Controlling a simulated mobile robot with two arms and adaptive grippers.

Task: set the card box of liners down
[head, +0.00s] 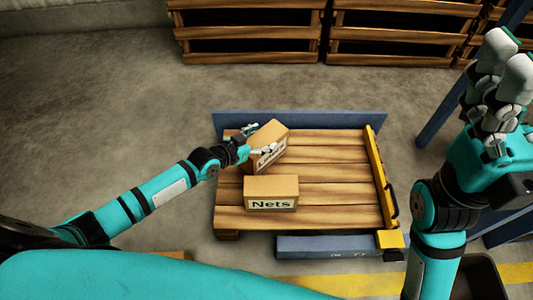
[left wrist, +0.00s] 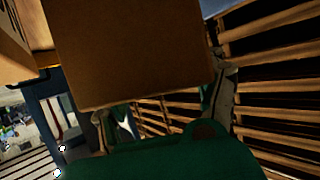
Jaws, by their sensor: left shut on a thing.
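The card box of liners (head: 270,136) is a brown carton at the back left of the wooden pallet (head: 335,190). Its label is partly covered by my gripper, and the box is turned at an angle. My left gripper (head: 260,139) is shut on it from the left. In the left wrist view the carton (left wrist: 135,50) fills the upper middle between the fingers. I cannot tell whether its underside touches the pallet boards. My right gripper (head: 503,85) is raised at the upper right, away from the boxes; its finger opening is unclear.
A carton marked Nets (head: 270,187) sits on the pallet just in front of the liners box. A blue rail (head: 310,117) runs behind the pallet, and a yellow bar (head: 382,180) runs along its right side. The right part of the pallet is clear. Stacked pallets (head: 250,35) stand behind.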

